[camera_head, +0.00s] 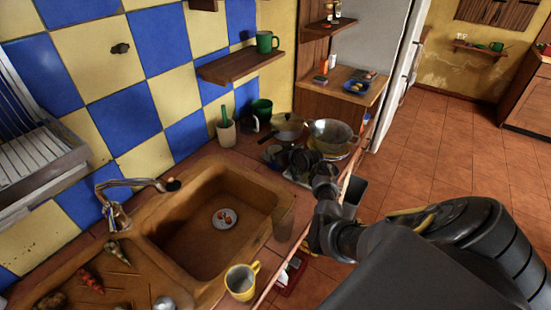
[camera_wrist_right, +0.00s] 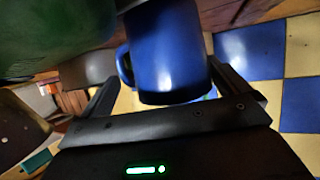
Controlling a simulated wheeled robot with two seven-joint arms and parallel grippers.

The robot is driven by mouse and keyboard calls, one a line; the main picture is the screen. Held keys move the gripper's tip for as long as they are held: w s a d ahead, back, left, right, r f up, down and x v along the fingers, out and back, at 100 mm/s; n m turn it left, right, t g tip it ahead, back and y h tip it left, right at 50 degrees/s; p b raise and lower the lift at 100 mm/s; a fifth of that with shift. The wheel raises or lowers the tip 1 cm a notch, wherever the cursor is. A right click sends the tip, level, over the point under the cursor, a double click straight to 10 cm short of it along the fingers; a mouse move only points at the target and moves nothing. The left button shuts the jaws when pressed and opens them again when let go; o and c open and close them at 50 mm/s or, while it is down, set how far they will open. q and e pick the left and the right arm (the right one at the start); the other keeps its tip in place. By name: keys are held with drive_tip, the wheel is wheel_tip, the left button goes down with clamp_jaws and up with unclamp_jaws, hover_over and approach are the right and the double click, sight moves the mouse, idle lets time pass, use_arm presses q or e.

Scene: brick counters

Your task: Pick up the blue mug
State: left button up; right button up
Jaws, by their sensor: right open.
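The blue mug (camera_wrist_right: 168,55) fills the upper middle of the right wrist view, with its handle on the left side. My right gripper (camera_wrist_right: 163,72) is open, with one finger on either side of the mug. I cannot tell whether the fingers touch it. In the head view my dark right gripper (camera_head: 300,163) is over the counter beyond the sink, and a small bluish shape (camera_head: 272,154) beside it may be the mug. My left gripper is not in view.
A green object (camera_wrist_right: 50,30) is close beside the mug in the wrist view. In the head view, a pan (camera_head: 287,126) and a colander (camera_head: 331,134) stand just behind the gripper. A yellow mug (camera_head: 241,281) stands by the sink (camera_head: 190,255).

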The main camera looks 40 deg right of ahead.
drive_tip(key=shift+w, duration=0.1)
drive_tip(key=c, duration=0.8)
drive_tip(key=shift+o, duration=0.2)
drive_tip(key=shift+r, duration=0.1)
drive_tip(key=shift+r+b, duration=0.35)
drive_tip(key=shift+r, duration=0.2)
drive_tip(key=s+d+r+b, duration=0.1)
drive_tip(key=s+d+r, duration=0.6)
drive_tip(key=s+r, duration=0.4)
drive_tip(key=shift+s+d+r, duration=0.25)
drive_tip(key=shift+s, duration=0.25)
